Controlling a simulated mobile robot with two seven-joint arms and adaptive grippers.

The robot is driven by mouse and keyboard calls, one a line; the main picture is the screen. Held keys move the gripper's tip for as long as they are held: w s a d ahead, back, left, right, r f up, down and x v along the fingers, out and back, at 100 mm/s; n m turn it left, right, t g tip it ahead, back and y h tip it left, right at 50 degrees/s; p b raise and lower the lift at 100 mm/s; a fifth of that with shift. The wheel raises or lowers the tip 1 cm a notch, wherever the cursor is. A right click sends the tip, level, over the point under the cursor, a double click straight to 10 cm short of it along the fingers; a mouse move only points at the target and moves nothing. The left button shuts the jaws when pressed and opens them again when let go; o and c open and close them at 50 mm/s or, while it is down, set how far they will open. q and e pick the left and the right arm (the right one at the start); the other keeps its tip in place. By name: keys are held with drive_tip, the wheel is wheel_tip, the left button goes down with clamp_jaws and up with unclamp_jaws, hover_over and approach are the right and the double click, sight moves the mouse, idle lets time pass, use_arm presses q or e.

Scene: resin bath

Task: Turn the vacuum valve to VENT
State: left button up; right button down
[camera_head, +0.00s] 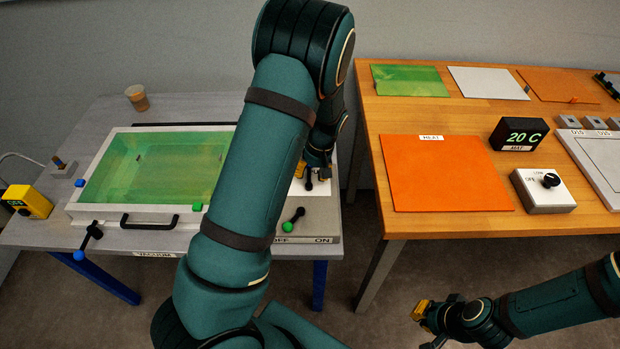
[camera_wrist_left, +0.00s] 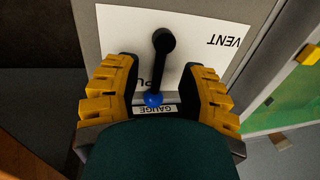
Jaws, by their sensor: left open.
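The vacuum valve's black lever (camera_wrist_left: 162,60) has a blue ball (camera_wrist_left: 152,99) on its end. It sits on a white label plate (camera_wrist_left: 205,40). The plate reads VENT at its upper right, upside down in the left wrist view, and a partly covered word starting PU lies under the lever. The ball end is over the PU side, by a GAUGE label (camera_wrist_left: 155,110). My left gripper (camera_wrist_left: 158,75) is open, a yellow finger on each side of the lever; contact is not clear. In the head view, my arm partly hides the plate (camera_head: 321,187). My right gripper (camera_head: 424,312) is low at right, away from the valve.
A white-framed chamber with a green lid (camera_head: 155,168) stands left of my left arm. A green-ended switch lever (camera_head: 293,220) lies close in front of the valve. The wooden table (camera_head: 450,222) holds an orange mat (camera_head: 440,175) and a control box (camera_head: 543,190).

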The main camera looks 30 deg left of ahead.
use_arm(q)
drive_tip(key=shift+s+a+f, duration=0.1)
drive_tip(key=shift+a+f, duration=0.05)
drive_tip(key=shift+f, duration=0.85)
clamp_jaws()
drive_tip(key=shift+s, duration=0.1)
